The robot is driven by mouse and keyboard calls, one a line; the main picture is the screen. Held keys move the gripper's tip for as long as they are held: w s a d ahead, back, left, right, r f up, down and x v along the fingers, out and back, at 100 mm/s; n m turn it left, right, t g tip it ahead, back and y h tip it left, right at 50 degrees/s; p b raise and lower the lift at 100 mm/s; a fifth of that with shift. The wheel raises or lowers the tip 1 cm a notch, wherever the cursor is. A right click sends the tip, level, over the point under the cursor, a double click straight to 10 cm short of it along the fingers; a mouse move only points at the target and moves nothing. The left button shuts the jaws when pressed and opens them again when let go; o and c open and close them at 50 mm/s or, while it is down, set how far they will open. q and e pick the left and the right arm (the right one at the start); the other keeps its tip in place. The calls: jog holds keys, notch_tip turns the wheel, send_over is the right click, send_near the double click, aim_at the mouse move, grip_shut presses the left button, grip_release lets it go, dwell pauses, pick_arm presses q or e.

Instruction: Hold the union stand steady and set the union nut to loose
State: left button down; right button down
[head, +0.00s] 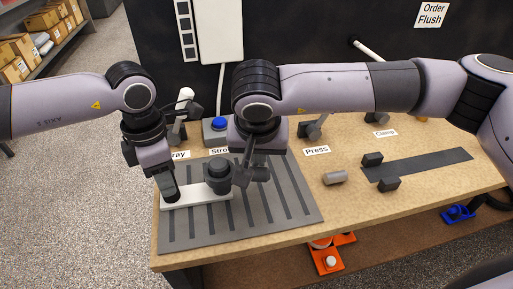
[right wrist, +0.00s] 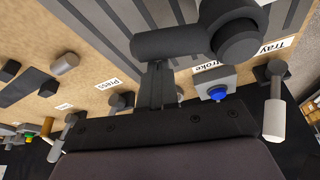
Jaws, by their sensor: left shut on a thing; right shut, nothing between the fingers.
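The union stand is a pale bar (head: 205,196) lying on the grey striped mat. A dark round part, apparently the union nut (head: 218,169), stands on the bar's right part. My left gripper (head: 169,190) points down and is shut on the left end of the stand; its fingers hide the exact contact. My right gripper (head: 242,178) is shut with nothing between its fingers, low and just right of the nut. In the right wrist view, its fingers (right wrist: 156,80) reach toward a dark horizontal cylinder (right wrist: 170,42) beside a larger dark round part; I cannot tell whether they touch.
The striped mat (head: 285,205) lies at the bench's front left. A blue button (head: 218,124) on a grey box and upright levers stand behind. A grey cylinder (head: 335,177) and a dark strip (head: 430,168) with two blocks lie to the right. Bare bench lies between.

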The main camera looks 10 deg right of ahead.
jog(key=shift+s, duration=0.45)
dwell(0.3)
notch_tip(320, 180, up, 10)
jog(key=shift+w+r, duration=0.2)
dwell(0.5)
pick_arm(q)
jog(key=c, duration=0.6)
grip_release()
